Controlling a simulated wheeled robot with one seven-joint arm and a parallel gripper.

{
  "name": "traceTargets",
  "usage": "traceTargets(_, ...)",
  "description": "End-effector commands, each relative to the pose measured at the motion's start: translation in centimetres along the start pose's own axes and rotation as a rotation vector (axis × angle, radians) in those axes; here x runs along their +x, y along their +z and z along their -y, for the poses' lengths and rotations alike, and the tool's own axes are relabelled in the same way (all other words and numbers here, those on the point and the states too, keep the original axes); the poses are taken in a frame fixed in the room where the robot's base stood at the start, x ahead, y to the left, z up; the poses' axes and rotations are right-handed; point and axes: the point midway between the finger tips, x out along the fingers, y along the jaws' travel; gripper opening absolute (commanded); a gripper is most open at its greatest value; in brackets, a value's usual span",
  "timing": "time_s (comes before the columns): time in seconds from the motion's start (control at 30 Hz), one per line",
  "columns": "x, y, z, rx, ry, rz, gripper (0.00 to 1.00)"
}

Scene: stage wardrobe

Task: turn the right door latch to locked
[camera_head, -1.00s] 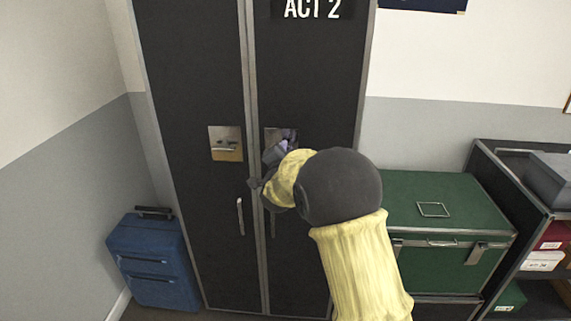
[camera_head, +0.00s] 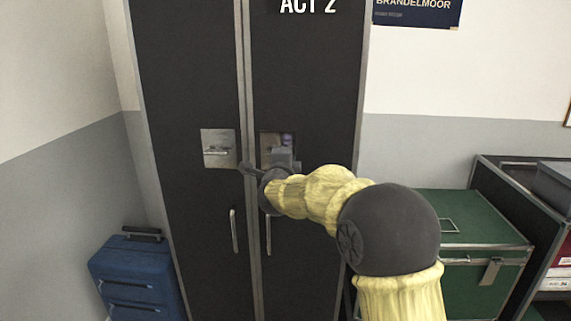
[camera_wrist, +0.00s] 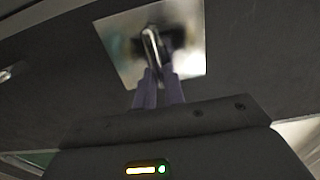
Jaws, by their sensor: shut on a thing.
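The dark wardrobe has two tall doors, and the right door (camera_head: 310,90) carries a metal latch plate. The right latch plate (camera_head: 267,141) is mostly hidden behind my arm and gripper in the head view. In the wrist view the plate (camera_wrist: 117,42) is blurred, with the latch lever (camera_wrist: 151,46) standing out from it. My gripper (camera_head: 285,140) is at this plate, and in the wrist view its two purple fingers (camera_wrist: 158,78) are shut on the lever. The lever's exact angle is hard to read. The left door's latch plate (camera_head: 218,148) shows a level lever.
Door handles (camera_head: 234,231) hang below the latches. A blue suitcase (camera_head: 136,272) stands at the lower left. A green trunk (camera_head: 470,225) and a dark shelf unit (camera_head: 497,180) stand at the right, close to my arm.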

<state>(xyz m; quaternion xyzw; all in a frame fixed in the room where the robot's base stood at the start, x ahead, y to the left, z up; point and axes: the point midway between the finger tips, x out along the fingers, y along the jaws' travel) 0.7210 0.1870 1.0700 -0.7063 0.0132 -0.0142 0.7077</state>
Motion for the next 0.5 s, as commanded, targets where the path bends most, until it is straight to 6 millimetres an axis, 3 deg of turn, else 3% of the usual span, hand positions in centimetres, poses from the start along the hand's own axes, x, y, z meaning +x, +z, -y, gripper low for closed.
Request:
traceTargets(0.03,-0.21,0.87,-0.65,0.005,0.013,0.019,0.00)
traceTargets(0.43,-0.24,0.95,-0.37,0.016,0.011,0.020,0.00)
traceTargets(0.47,-0.24,0.96,-0.36,0.016,0.010,0.020,0.15)
traceTargets(0.5,-0.24,0.96,-0.34,0.016,0.010,0.020,0.23)
